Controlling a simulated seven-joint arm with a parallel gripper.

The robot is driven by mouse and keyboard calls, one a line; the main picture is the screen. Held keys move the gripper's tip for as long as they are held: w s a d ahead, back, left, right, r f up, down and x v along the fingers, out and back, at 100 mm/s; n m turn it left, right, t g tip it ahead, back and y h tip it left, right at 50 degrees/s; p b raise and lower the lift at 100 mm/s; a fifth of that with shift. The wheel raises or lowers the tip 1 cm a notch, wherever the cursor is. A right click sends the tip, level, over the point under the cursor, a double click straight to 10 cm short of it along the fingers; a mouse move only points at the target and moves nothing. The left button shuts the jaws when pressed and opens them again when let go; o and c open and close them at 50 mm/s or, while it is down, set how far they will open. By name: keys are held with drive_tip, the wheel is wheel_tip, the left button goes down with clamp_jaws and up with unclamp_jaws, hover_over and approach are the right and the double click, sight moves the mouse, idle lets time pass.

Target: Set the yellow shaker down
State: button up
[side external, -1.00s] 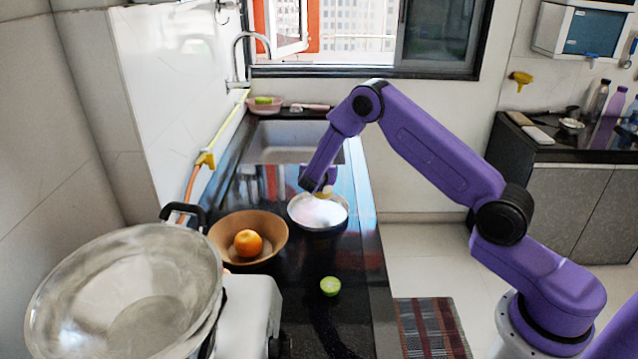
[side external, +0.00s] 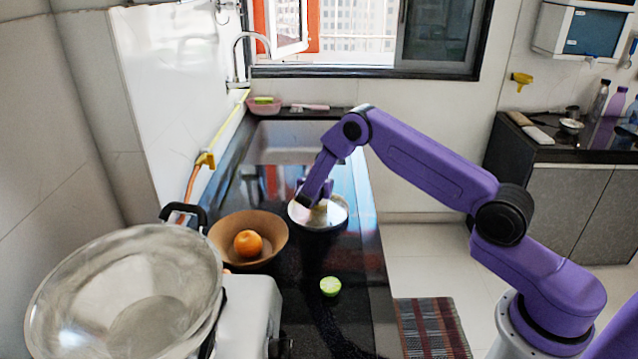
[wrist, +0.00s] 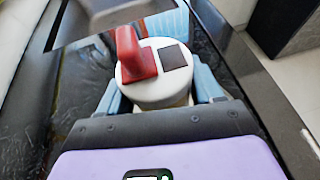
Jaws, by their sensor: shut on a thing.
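My gripper (side external: 313,197) is shut on the yellow shaker (side external: 319,213), low at the round pan on the dark counter. In the side view the shaker is small and mostly covered by the gripper, and its yellow shows only faintly. In the wrist view the shaker's white lid (wrist: 160,86) shows between my light blue fingers, with a red raised piece and a dark square on top. I cannot tell whether the shaker's base touches anything.
The round pan (side external: 337,222) has a pale inside. A brown bowl (side external: 222,241) with an orange (side external: 248,243) stands to its left. A cut lime (side external: 330,286) lies in front. A large steel pan (side external: 75,285) is front left. The sink (side external: 290,145) is behind.

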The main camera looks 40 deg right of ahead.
drive_tip(key=o, duration=1.1)
drive_tip(key=shift+a+r, duration=0.1)
drive_tip(key=shift+r, duration=0.05)
drive_tip(key=s+a+r+m+g+y, duration=0.15)
drive_tip(key=s+a+r+m, duration=0.25)
drive_tip(key=s+a+r, duration=0.8)
drive_tip(key=s+a+r+m+g+y, duration=0.2)
drive_tip(key=s+m+y, duration=0.1)
drive_tip(key=s, duration=0.9)
drive_tip(key=s+a+r+m+g+y, duration=0.1)
drive_tip(key=s+r+m+g+y, duration=0.1)
drive_tip(key=s, duration=1.1)
drive_tip(key=s+a+r+m+g+y, duration=0.2)
drive_tip(key=s+m+y, duration=0.1)
drive_tip(key=s, duration=1)
drive_tip(key=shift+a+m+y, duration=0.3)
drive_tip(key=shift+a+y, duration=0.05)
drive_tip(key=shift+y, duration=0.5)
